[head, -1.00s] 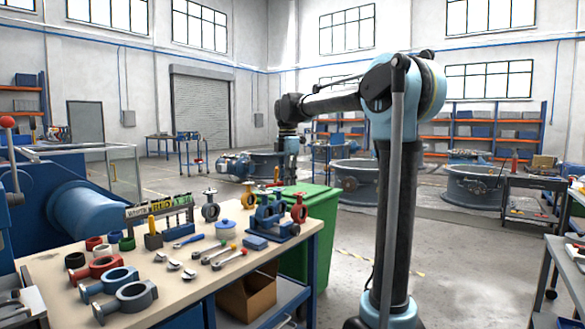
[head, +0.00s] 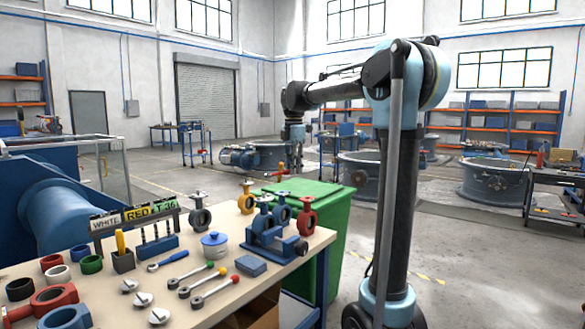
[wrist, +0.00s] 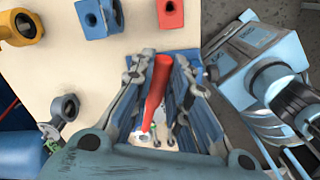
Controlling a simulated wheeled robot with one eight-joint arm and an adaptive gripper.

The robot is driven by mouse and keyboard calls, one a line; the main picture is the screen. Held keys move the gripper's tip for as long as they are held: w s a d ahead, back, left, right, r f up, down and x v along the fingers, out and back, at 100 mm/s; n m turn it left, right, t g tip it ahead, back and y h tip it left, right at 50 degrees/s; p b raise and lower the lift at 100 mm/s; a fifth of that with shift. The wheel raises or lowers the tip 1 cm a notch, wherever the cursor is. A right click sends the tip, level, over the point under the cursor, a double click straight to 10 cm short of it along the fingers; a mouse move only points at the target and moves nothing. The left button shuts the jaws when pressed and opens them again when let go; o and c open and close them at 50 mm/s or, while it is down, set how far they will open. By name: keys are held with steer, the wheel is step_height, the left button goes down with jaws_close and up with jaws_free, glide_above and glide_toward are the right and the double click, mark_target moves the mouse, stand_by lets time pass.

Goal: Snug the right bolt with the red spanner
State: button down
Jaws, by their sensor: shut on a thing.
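My gripper (wrist: 160,95) is shut on a red spanner (wrist: 158,90), whose red handle shows between the fingers in the wrist view. In the head view my gripper (head: 293,135) hangs above the far end of the workbench, with a small red-orange piece (head: 280,169) below it. A blue vise-like fixture (head: 272,243) with a dark blue valve (head: 264,220) in it stands on the bench below and to the left. I cannot make out the right bolt. The spanner's working end is hidden or too small to tell.
A yellow valve (head: 246,197) and a red valve (head: 307,216) stand near the fixture. A green bin (head: 330,215) stands beside the bench. Open floor lies to the right.

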steer(key=shift+d+f, duration=0.1)
steer(key=shift+f, duration=0.1)
steer(key=shift+s+a+f, duration=0.1)
steer(key=shift+f, duration=1.2)
steer(key=shift+a+f, duration=0.1)
steer(key=shift+f, duration=1.15)
steer(key=shift+d, duration=0.15)
steer(key=shift+f, duration=0.6)
stand_by(1.3)
